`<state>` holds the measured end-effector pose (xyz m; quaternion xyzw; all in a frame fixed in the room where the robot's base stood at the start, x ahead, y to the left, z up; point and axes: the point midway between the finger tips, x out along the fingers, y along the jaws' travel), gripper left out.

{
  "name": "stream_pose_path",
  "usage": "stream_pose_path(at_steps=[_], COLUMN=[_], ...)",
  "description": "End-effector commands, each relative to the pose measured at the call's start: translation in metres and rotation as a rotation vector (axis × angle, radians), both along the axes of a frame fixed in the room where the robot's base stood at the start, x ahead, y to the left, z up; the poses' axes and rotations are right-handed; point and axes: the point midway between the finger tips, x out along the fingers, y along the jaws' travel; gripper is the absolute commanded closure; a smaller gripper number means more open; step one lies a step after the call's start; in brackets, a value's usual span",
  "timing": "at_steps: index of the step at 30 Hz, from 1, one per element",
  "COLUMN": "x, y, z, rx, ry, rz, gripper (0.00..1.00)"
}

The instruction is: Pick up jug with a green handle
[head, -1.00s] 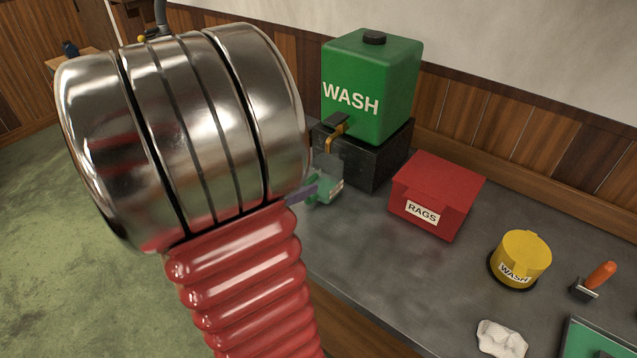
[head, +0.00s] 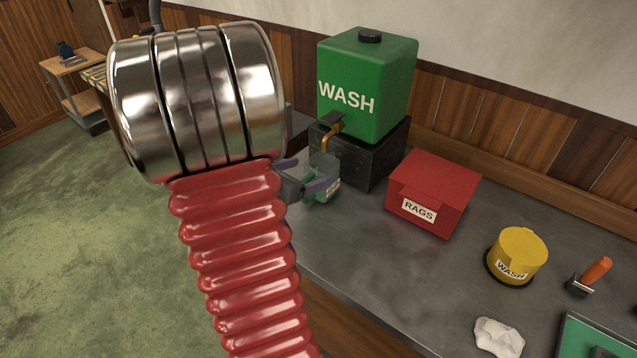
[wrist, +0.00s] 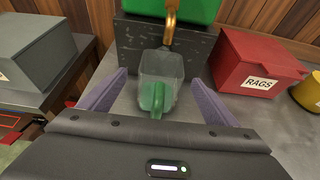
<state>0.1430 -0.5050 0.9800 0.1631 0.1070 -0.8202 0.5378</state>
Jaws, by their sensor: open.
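The jug (wrist: 160,80) is clear and grey, with a green handle (wrist: 157,98) on the side facing me. It stands on the bench under the brass tap of the green WASH tank (head: 366,85), and it shows in the head view (head: 327,168) partly behind my gripper. My gripper (wrist: 159,82) is open. In the wrist view its two purple fingers lie on either side of the jug, apart from it, with the handle between them. In the head view my gripper (head: 318,189) is close to the jug.
The tank sits on a black block (head: 370,160) behind the jug. A red RAGS box (head: 433,190), a yellow WASH tub (head: 518,253), a white rag (head: 498,338) and an orange-handled brush (head: 597,271) lie to the right. A grey box (wrist: 35,48) is left in the wrist view.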

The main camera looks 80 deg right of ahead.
Motion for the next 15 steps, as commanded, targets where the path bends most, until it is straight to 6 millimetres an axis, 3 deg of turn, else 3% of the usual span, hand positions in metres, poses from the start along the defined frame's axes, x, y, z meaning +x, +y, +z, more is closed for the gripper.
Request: stream_pose_path(at_steps=[8, 15], x=[-0.002, -0.013], y=[-0.002, -0.024], z=[-0.001, -0.012], rx=[0.0, 0.002], ry=[0.001, 0.002], rz=[-0.002, -0.003], gripper=[0.17, 0.17])
